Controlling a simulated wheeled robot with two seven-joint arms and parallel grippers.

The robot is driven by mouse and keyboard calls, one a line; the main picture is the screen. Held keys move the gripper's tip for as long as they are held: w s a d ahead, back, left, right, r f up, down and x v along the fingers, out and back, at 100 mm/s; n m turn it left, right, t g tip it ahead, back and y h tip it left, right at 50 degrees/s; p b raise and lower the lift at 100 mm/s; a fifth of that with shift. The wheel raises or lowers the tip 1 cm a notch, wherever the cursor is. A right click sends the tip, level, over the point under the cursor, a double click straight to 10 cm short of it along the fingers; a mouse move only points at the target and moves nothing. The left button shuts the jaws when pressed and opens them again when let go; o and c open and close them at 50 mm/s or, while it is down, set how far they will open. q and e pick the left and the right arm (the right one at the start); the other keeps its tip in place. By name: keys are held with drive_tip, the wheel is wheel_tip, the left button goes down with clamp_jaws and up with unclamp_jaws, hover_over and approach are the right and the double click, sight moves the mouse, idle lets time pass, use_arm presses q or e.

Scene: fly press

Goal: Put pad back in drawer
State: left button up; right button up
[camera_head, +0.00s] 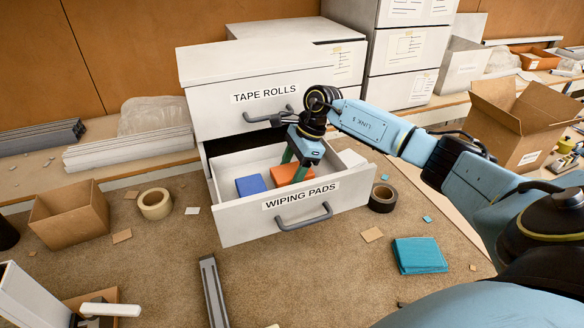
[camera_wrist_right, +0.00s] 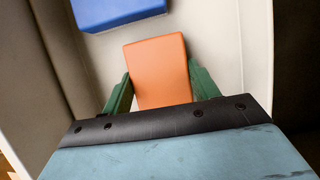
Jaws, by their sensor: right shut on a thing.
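The open drawer labelled wiping pads (camera_head: 240,221) sticks out below the tape rolls drawer. An orange pad (camera_head: 283,176) and a blue pad (camera_head: 251,185) are inside it. My right gripper (camera_head: 296,172) reaches down into the drawer. In the right wrist view its green fingers (camera_wrist_right: 160,90) are on either side of the orange pad (camera_wrist_right: 158,68), shut on it. The blue pad (camera_wrist_right: 118,10) lies beyond it, apart. Whether the orange pad touches the drawer floor I cannot tell. A teal pad stack (camera_head: 419,255) lies on the brown surface at right. My left gripper is not in view.
A dark tape roll (camera_head: 382,198) stands close to the drawer's right side, and a tan tape roll (camera_head: 155,204) is to its left. An open cardboard box (camera_head: 70,215) is farther left. A grey bar (camera_head: 212,292) lies in front of the drawer.

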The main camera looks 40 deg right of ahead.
drive_tip(key=o, duration=0.9)
drive_tip(key=shift+f, duration=0.15)
drive_tip(key=b+v, duration=0.2)
drive_tip(key=v, duration=1)
drive_tip(key=shift+s, duration=0.1)
